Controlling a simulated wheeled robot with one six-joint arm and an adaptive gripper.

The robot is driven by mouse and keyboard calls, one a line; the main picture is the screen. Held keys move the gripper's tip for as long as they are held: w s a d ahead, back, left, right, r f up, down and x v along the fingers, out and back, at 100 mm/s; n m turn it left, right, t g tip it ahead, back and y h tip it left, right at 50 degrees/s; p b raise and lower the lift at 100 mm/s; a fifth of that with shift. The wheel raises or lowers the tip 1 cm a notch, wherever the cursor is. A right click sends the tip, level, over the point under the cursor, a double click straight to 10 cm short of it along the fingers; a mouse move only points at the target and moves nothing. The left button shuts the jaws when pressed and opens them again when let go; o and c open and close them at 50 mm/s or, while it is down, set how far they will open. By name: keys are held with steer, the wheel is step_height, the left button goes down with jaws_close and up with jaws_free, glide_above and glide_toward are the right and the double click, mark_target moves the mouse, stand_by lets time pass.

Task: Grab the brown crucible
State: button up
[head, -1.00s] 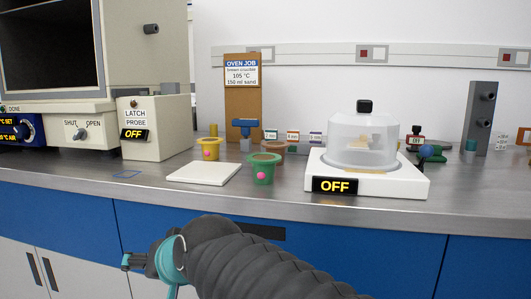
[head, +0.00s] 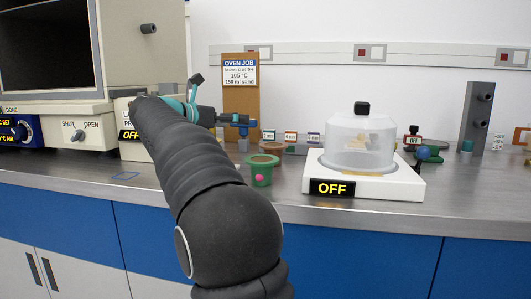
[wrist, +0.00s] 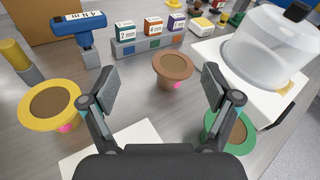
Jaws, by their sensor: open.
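The brown crucible (wrist: 173,72) stands upright on the steel bench, with a flared rim, brown contents and a pink dot low on its side. In the head view the brown crucible (head: 271,148) shows behind the green crucible (head: 261,170). My gripper (wrist: 152,88) is open and empty in the wrist view. The brown crucible lies ahead, in line with the gap between its fingers, and is apart from them.
A yellow crucible (wrist: 48,104) stands left of my fingers and a green crucible (wrist: 229,131) right. A white plate (wrist: 119,146) lies below. A blue-headed tool (wrist: 82,29) and labelled boxes (wrist: 149,42) stand behind. A clear dome (head: 359,140) sits on a white base marked OFF.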

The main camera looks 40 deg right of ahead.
mark_target(265, 151)
steer(key=f+m+g, duration=0.1)
steer(key=f+m+g+y, duration=0.1)
steer(key=f, duration=0.1)
steer(key=s+f+m+g+y, duration=0.1)
steer(key=shift+a+f, duration=0.3)
steer(key=shift+f, duration=0.05)
steer(key=shift+d+f+m+y, duration=0.2)
steer(key=shift+f+m+y, duration=0.05)
steer(key=shift+m+y, duration=0.05)
steer(key=x, duration=1.3)
steer(key=shift+d+f, duration=0.1)
steer(key=shift+f, duration=0.05)
steer(key=c, duration=1.3)
